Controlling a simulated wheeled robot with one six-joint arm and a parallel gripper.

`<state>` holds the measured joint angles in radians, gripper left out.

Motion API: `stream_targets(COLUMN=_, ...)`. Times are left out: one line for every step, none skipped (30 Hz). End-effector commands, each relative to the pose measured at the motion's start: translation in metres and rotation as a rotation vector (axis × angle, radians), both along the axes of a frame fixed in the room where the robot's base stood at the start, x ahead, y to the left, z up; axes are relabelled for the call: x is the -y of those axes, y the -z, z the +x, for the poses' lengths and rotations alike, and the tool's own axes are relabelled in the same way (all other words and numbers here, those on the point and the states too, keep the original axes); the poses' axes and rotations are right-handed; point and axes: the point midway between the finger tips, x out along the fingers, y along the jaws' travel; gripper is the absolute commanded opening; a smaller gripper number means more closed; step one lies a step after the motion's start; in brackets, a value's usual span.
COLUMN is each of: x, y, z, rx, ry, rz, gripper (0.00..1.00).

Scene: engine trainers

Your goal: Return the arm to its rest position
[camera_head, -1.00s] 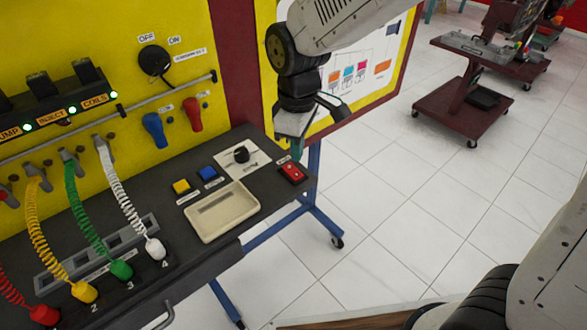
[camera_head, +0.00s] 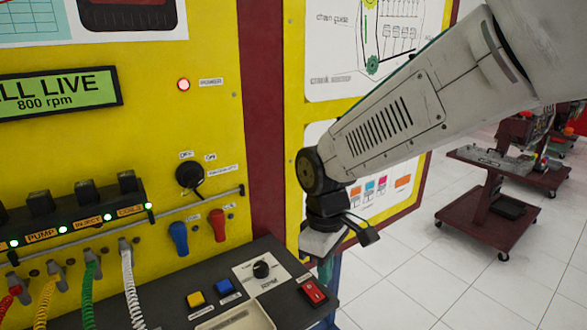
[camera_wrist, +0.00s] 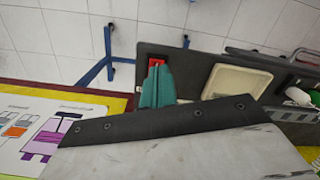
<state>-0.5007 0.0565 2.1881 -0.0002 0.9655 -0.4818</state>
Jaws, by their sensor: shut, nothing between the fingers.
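My arm (camera_head: 400,110) reaches in from the upper right in the head view, with its wrist in front of the yellow panel's right part. My gripper (camera_wrist: 158,70) shows in the wrist view as teal fingers closed together and empty. In that view its tips overlap the near part of a red switch (camera_wrist: 156,62) on the dark shelf. In the head view the fingers are mostly hidden behind the wrist, above the red switch (camera_head: 314,292). I cannot tell how far the tips are from it.
The dark shelf (camera_head: 286,312) holds a yellow button (camera_head: 195,300), a blue button (camera_head: 225,287), a black knob (camera_head: 261,269) and a beige tray (camera_head: 240,320). The yellow panel (camera_head: 215,120) has a display reading 800 rpm. A red cart (camera_head: 487,216) stands on open tiled floor at right.

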Motion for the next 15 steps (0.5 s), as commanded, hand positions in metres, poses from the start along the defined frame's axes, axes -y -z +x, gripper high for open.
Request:
stream_targets(x=0.011, y=-0.004, z=-0.014, rx=-0.017, ry=0.062, rz=-0.015, gripper=0.00)
stream_targets(x=0.018, y=-0.007, z=-0.021, rx=-0.022, ry=0.100, rz=-0.020, gripper=0.00)
stream_targets(x=0.028, y=-0.013, z=-0.028, rx=-0.027, ry=0.150, rz=-0.026, gripper=0.00)
stream_targets(x=0.036, y=-0.016, z=-0.034, rx=-0.029, ry=0.188, rz=-0.030, gripper=0.00)
stream_targets(x=0.044, y=-0.021, z=-0.040, rx=-0.030, ry=0.225, rz=-0.033, gripper=0.00)
stream_targets(x=0.055, y=-0.026, z=-0.048, rx=-0.029, ry=0.275, rz=-0.037, gripper=0.00)
stream_targets(x=0.063, y=-0.031, z=-0.054, rx=-0.028, ry=0.314, rz=-0.038, gripper=0.00)
stream_targets(x=0.072, y=-0.035, z=-0.061, rx=-0.028, ry=0.354, rz=-0.039, gripper=0.00)
stream_targets(x=0.083, y=-0.041, z=-0.070, rx=-0.023, ry=0.409, rz=-0.040, gripper=0.00)
stream_targets(x=0.093, y=-0.045, z=-0.077, rx=-0.020, ry=0.453, rz=-0.040, gripper=0.00)
stream_targets(x=0.102, y=-0.050, z=-0.085, rx=-0.014, ry=0.496, rz=-0.038, gripper=0.00)
stream_targets(x=0.114, y=-0.055, z=-0.096, rx=-0.008, ry=0.554, rz=-0.037, gripper=0.00)
stream_targets(x=0.123, y=-0.059, z=-0.104, rx=-0.001, ry=0.598, rz=-0.035, gripper=0.00)
stream_targets(x=0.131, y=-0.063, z=-0.112, rx=0.008, ry=0.641, rz=-0.031, gripper=0.00)
stream_targets(x=0.142, y=-0.066, z=-0.123, rx=0.017, ry=0.695, rz=-0.026, gripper=0.00)
